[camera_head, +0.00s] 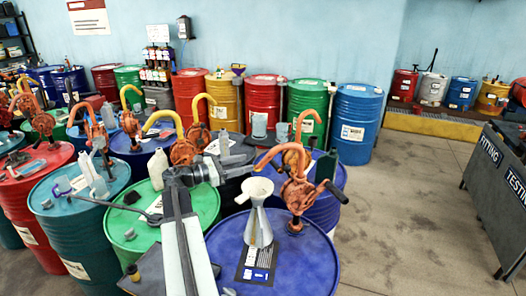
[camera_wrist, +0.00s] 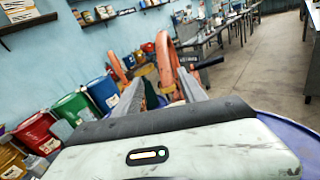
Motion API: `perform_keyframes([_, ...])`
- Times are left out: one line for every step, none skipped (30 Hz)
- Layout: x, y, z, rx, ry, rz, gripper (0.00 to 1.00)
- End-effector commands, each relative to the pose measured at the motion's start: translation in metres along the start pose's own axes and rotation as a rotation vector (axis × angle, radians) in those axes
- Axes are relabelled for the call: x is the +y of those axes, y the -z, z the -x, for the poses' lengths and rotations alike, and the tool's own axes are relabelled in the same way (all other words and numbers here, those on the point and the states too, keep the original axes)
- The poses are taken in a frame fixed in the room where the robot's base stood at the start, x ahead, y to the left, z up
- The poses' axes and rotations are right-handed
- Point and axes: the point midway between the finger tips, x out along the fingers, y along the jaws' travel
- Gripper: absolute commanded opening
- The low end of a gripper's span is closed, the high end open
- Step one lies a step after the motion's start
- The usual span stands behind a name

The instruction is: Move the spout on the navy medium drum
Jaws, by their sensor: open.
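The navy drum (camera_head: 315,265) stands at the front in the head view. My gripper (camera_head: 256,162) is open and points right, close to the spout. In the wrist view the orange spout (camera_wrist: 165,58) rises beyond and between the two fingers of my gripper (camera_wrist: 162,88). I cannot tell whether a finger touches it. The lower pump is hidden in the wrist view.
A pale funnel (camera_head: 257,215) stands on the same lid, left of the pump, beside a dark label card (camera_head: 258,265). A green drum (camera_head: 205,205) is to the left, with other drums and pumps crowded behind. Open floor (camera_head: 400,200) lies to the right.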

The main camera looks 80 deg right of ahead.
Motion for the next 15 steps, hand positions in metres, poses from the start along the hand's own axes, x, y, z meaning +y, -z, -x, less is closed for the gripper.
perform_keyframes([-0.004, -0.004, -0.011, -0.003, 0.018, 0.000, 0.49])
perform_keyframes([-0.006, -0.004, -0.015, -0.004, 0.024, -0.001, 0.49])
perform_keyframes([-0.007, -0.004, -0.018, -0.005, 0.029, -0.001, 0.49])
perform_keyframes([-0.008, -0.004, -0.019, -0.005, 0.030, -0.001, 0.49])
perform_keyframes([-0.008, -0.004, -0.019, -0.004, 0.030, -0.001, 0.49])
perform_keyframes([-0.008, -0.003, -0.020, -0.004, 0.030, -0.001, 0.49])
perform_keyframes([-0.008, -0.003, -0.021, -0.004, 0.030, -0.002, 0.49])
perform_keyframes([-0.008, -0.003, -0.023, -0.004, 0.030, -0.002, 0.49])
perform_keyframes([-0.008, -0.003, -0.028, -0.004, 0.031, -0.002, 0.49])
perform_keyframes([-0.008, -0.003, -0.033, -0.004, 0.031, -0.002, 0.49])
perform_keyframes([-0.008, -0.003, -0.039, -0.003, 0.031, -0.002, 0.49])
perform_keyframes([-0.009, -0.003, -0.046, -0.003, 0.031, -0.002, 0.49])
perform_keyframes([-0.009, -0.003, -0.052, -0.003, 0.031, -0.002, 0.49])
perform_keyframes([-0.009, -0.003, -0.058, -0.003, 0.031, -0.002, 0.49])
perform_keyframes([-0.009, -0.003, -0.065, -0.003, 0.030, -0.002, 0.49])
